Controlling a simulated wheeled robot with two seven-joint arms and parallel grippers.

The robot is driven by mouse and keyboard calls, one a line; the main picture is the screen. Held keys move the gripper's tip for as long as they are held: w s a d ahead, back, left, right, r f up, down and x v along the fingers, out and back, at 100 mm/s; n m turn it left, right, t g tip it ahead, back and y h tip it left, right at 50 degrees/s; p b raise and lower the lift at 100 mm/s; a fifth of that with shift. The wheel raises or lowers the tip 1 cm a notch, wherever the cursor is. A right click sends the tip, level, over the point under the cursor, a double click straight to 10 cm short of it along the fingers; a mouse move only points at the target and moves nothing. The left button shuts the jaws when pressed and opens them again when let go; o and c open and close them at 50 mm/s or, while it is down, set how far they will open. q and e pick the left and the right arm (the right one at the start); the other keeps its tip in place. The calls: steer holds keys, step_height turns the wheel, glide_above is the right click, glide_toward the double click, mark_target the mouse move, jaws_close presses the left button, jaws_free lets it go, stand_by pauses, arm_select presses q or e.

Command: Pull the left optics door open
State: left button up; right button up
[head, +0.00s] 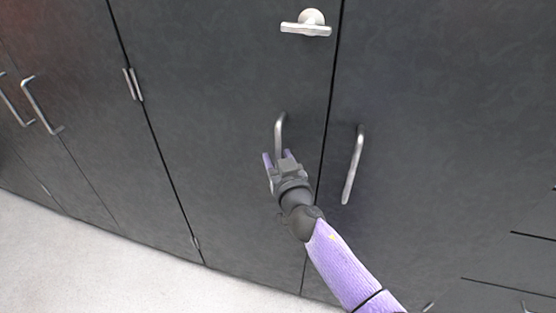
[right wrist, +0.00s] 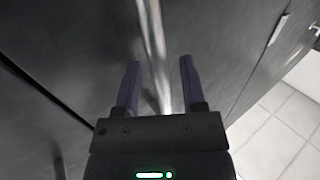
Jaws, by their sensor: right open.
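The left optics door (head: 220,100) is a dark grey panel that looks shut, flush with the panel to its right. Its metal bar handle (head: 279,128) stands near the door's right edge and also shows in the right wrist view (right wrist: 153,40). My right gripper (head: 278,160) is at the lower end of this handle. In the right wrist view its two purple fingers (right wrist: 158,82) are open, one on each side of the bar, with gaps visible. The handle's lower end is partly hidden by the gripper in the head view. My left gripper is not in view.
A T-shaped latch (head: 308,25) sits above the handle. The neighbouring right door (head: 430,120) has its own bar handle (head: 353,165). More cabinet doors with handles (head: 40,105) stand at the left. The pale floor (head: 100,265) in front is clear.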

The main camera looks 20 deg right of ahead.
jaws_close()
stand_by(1.4)
